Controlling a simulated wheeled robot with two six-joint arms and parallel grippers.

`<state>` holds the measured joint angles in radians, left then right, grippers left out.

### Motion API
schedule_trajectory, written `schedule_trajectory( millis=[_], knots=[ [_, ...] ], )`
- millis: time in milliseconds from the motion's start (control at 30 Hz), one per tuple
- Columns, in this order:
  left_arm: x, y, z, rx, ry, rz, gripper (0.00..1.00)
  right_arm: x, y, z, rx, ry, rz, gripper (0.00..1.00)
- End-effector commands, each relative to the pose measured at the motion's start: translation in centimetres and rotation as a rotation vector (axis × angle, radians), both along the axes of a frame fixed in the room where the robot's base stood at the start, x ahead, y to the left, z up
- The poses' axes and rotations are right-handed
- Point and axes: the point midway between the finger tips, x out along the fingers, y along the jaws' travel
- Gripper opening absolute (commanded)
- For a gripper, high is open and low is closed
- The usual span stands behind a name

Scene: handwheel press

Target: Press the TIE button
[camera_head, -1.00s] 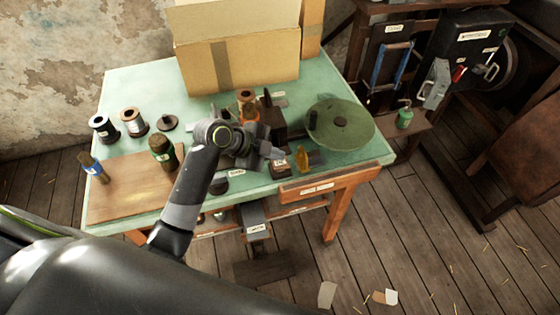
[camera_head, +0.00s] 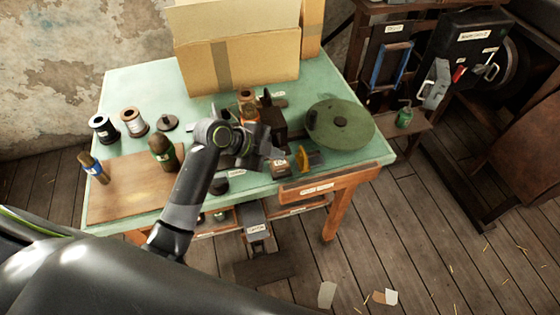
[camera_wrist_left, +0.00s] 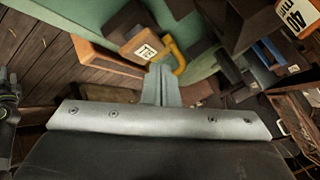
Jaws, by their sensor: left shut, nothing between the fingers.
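The TIE button appears to be on a small dark block with an orange face and a white label (camera_wrist_left: 146,50), in the left wrist view just ahead of my fingertips. In the head view the small labelled block (camera_head: 280,168) sits near the table's front edge, beside a yellow part (camera_head: 302,160). My left gripper (camera_head: 277,154) is shut and empty, just above and behind the block. In the left wrist view its closed fingers (camera_wrist_left: 160,72) end close to the label. I cannot tell whether they touch it. My right gripper is out of view.
The green table (camera_head: 130,82) holds a round green disc (camera_head: 340,125) right of the gripper and a cardboard box (camera_head: 240,60) behind. A labelled pedal (camera_head: 256,228) is below the table.

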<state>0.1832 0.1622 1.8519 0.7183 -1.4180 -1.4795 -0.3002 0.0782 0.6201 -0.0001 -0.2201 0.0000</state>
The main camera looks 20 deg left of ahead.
Motion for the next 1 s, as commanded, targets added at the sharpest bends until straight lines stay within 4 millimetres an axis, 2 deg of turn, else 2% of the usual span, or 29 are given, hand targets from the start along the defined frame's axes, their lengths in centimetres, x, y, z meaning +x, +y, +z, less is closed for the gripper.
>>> schedule_trajectory(
  millis=[467,1000],
  knots=[
    [0.0,0.0,-0.9,0.000,0.000,0.000,0.00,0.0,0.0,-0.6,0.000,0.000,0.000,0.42],
    [0.0,0.0,-1.0,0.000,0.000,0.000,0.00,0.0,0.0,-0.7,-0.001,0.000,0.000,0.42]
  ],
)
